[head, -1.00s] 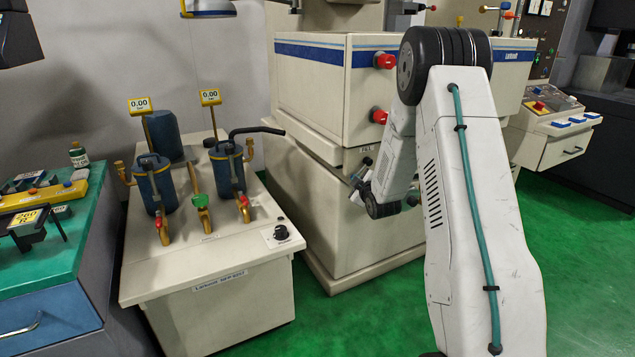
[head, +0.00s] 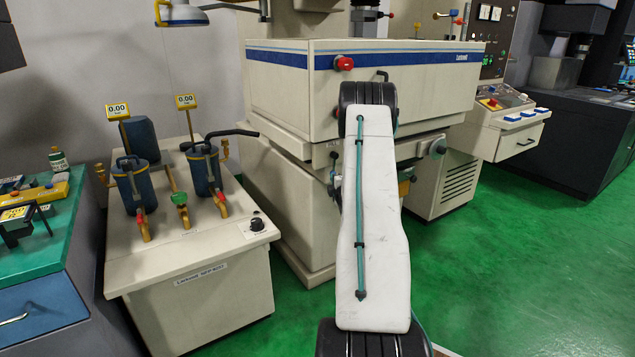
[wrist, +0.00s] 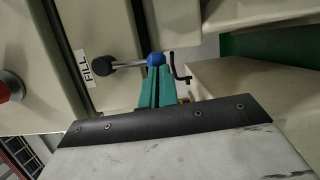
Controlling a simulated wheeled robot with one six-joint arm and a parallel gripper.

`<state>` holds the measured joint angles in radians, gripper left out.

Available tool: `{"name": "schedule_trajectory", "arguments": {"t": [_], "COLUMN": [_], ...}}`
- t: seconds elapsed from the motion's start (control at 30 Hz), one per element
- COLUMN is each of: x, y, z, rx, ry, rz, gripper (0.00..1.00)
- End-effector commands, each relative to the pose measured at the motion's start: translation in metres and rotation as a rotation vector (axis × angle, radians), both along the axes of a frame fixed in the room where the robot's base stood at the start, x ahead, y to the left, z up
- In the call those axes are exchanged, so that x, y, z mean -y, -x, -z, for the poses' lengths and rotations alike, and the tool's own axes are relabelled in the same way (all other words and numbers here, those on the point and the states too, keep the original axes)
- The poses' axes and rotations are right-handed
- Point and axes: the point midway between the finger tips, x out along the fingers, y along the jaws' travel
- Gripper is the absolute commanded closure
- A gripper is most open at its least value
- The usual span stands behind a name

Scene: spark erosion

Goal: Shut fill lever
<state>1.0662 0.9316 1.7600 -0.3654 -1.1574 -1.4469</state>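In the wrist view, the fill lever (wrist: 127,63) is a grey rod with a blue ball at its right end and a dark pivot at its left. It stands out from a cream panel beside a FILL label (wrist: 86,70). My gripper (wrist: 156,73) has teal fingers that lie close together and look shut. Their tips are at the blue ball, touching it or very near; the ball does not look enclosed between them. In the head view, my arm hides the lever and the gripper.
The cream machine (head: 290,90) rises close around my arm, with a red knob (head: 345,63) on its upper box. A black crank (wrist: 181,68) sits just right of the ball. A filter unit (head: 190,290) stands to the left. Green floor is clear at right.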

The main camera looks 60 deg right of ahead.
Motion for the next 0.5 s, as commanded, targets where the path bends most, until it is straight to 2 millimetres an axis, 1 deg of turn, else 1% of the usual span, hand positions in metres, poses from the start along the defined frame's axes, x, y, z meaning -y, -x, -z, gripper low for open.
{"name": "schedule_trajectory", "arguments": {"t": [0.03, 0.2, 0.5], "x": [0.0039, 0.0098, 0.0105], "y": [0.0016, 0.0065, 0.0066], "z": [-0.0002, 0.0008, 0.0008], "rx": [0.001, 0.001, 0.001], "ry": [0.001, -0.001, -0.001], "rz": [0.002, 0.007, 0.007], "gripper": [1.0, 1.0, 1.0]}}
